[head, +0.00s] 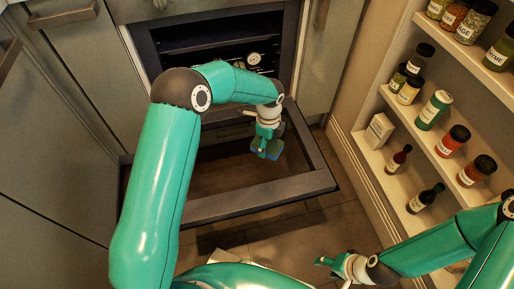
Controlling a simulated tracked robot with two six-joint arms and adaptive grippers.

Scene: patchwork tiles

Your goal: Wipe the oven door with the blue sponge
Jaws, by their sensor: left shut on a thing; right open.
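The oven door (230,203) is folded down open below the oven (215,45), showing a dark frame around a brownish inner panel. My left gripper (265,147) is over the right part of this panel, shut on the blue sponge (272,155). The sponge is small and partly hidden by the fingers. I cannot tell whether it touches the panel. My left arm crosses in front of the door and hides its left part. My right gripper (332,263) is open and empty, low over the floor to the right of the door.
Shelves (370,155) with several spice jars and bottles stand on the right, close to my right arm. Grey-green cabinets (50,150) flank the oven on the left. The tiled floor (300,222) is clear between the door and the shelves.

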